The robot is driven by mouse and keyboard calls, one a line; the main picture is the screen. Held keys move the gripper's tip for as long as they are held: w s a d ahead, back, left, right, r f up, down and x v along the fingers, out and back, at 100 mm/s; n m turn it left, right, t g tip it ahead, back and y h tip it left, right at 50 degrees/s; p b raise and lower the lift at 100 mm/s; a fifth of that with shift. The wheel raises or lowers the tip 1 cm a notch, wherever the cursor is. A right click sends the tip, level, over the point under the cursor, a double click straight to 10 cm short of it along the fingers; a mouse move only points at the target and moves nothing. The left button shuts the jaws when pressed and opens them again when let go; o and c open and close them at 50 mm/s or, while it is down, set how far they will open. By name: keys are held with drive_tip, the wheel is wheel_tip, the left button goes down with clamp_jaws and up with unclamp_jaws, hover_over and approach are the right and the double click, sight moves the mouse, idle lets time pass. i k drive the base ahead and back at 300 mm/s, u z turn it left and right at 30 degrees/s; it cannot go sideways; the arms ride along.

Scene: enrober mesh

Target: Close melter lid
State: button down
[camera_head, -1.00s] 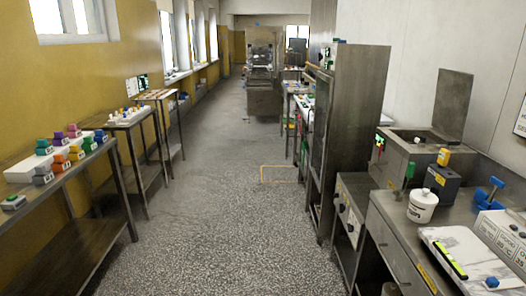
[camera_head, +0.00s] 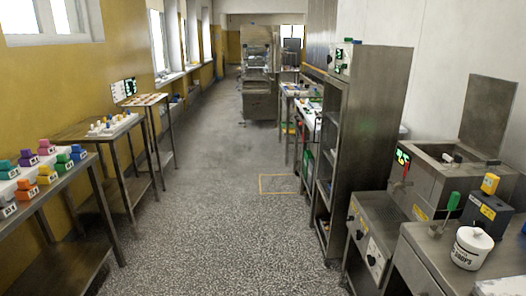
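The melter (camera_head: 431,184) is a steel box with a green display on its front, standing at the right on a bench. Its lid (camera_head: 488,113) is a flat steel plate standing upright at the back, so the melter is open. A small dark knob shows near the well at the top. My gripper is not in view.
The speckled floor (camera_head: 225,215) is clear down the middle. Tables (camera_head: 60,187) line the left wall.

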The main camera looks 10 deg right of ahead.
sight(488, 105)
drive_tip(key=z, duration=0.15)
drive_tip(key=i, duration=1.6)
drive_tip(key=z, duration=0.4)
drive_tip(key=i, duration=0.75)
drive_tip(key=z, duration=0.35)
drive_tip(key=i, duration=1.1)
drive_tip(key=z, duration=0.2)
